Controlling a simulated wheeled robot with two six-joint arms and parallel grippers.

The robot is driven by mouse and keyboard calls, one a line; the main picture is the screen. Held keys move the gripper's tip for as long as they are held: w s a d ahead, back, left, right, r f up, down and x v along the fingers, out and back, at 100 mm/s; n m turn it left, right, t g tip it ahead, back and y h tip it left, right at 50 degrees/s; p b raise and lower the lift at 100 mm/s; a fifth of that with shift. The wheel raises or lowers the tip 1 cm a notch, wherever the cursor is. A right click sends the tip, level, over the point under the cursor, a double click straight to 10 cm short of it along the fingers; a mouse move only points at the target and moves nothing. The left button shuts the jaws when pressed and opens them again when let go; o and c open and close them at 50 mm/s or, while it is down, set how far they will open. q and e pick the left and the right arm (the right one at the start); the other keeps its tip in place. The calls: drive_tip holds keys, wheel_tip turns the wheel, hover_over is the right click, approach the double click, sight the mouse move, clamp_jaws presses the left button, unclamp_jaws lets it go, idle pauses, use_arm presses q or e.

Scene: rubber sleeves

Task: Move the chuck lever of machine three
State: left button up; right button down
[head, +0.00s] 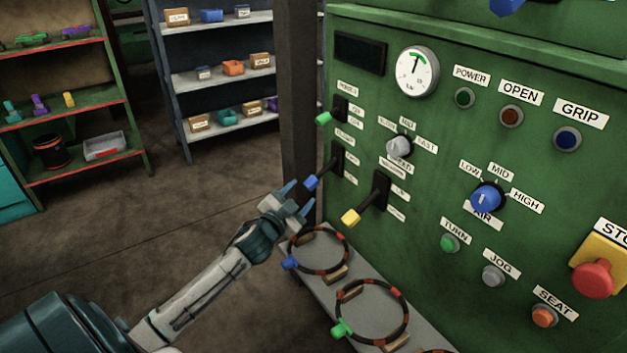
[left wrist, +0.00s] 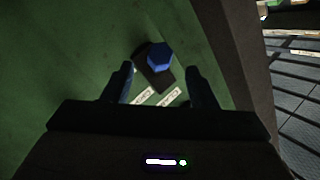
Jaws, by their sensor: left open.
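Three levers stand on the green machine panel (head: 440,160): one with a green tip (head: 323,119), one with a blue tip (head: 312,182) and one with a yellow tip (head: 350,217). Their small labels are too blurred to tell which is the chuck lever. My left gripper (head: 296,199) is open and empty, just below and left of the blue tip. In the left wrist view the blue lever tip (left wrist: 159,57) shows ahead, between the lines of the open fingers (left wrist: 160,72), seemingly apart from them. My right gripper is not in view.
A gauge (head: 416,71), a grey knob (head: 399,146), a blue knob (head: 487,198) and a red stop button (head: 593,279) sit on the panel. Rings (head: 372,311) lie on a ledge below. A dark post (head: 299,90) stands beside the machine. Shelves stand behind; the floor between is clear.

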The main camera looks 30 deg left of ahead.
sight(314, 181)
use_arm(q)
drive_tip(key=w, duration=0.7)
drive_tip(key=shift+w+a, duration=0.3)
drive_tip(key=shift+w, duration=0.1)
clamp_jaws()
